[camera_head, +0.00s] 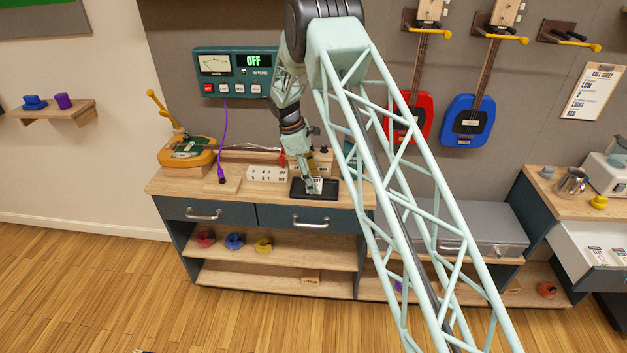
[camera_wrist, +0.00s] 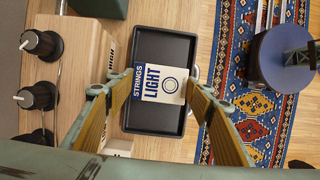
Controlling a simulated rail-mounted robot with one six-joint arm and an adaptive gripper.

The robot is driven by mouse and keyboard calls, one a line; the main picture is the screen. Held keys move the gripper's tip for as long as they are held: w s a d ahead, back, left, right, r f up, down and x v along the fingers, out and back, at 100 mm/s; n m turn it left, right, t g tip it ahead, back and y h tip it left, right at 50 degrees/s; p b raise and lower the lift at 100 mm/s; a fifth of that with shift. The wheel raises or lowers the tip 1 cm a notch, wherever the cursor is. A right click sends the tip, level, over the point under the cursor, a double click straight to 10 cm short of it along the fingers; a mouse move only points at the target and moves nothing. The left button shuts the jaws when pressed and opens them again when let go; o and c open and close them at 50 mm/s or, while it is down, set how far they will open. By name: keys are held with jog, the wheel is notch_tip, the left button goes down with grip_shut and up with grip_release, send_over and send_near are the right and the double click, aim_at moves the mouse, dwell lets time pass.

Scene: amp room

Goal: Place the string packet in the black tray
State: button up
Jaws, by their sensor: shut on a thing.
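The string packet (camera_wrist: 160,84) is a flat cream card with blue print reading "STRINGS LIGHT". My gripper (camera_wrist: 157,92) is shut on it, one finger at each side edge. The black tray (camera_wrist: 165,46) is a shallow rectangle, and the packet is over its middle, inside its outline. I cannot tell whether the packet touches the tray floor. In the head view, my gripper (camera_head: 312,184) points down at the black tray (camera_head: 299,190) on the wooden bench top, with the pale packet (camera_head: 319,185) small at its tip.
A wooden box with black knobs (camera_wrist: 72,70) stands left of the tray in the wrist view. In the head view, a white switch box (camera_head: 268,174) is left of the tray and a purple cable (camera_head: 224,140) hangs farther left. The bench's front edge is close by the tray.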

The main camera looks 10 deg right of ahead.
jog(key=shift+f, duration=0.3)
jog(key=o, duration=0.6)
jog(key=shift+c, duration=0.2)
jog(key=shift+r, duration=0.7)
jog(key=v, duration=1.2)
jog(key=shift+p, duration=0.45)
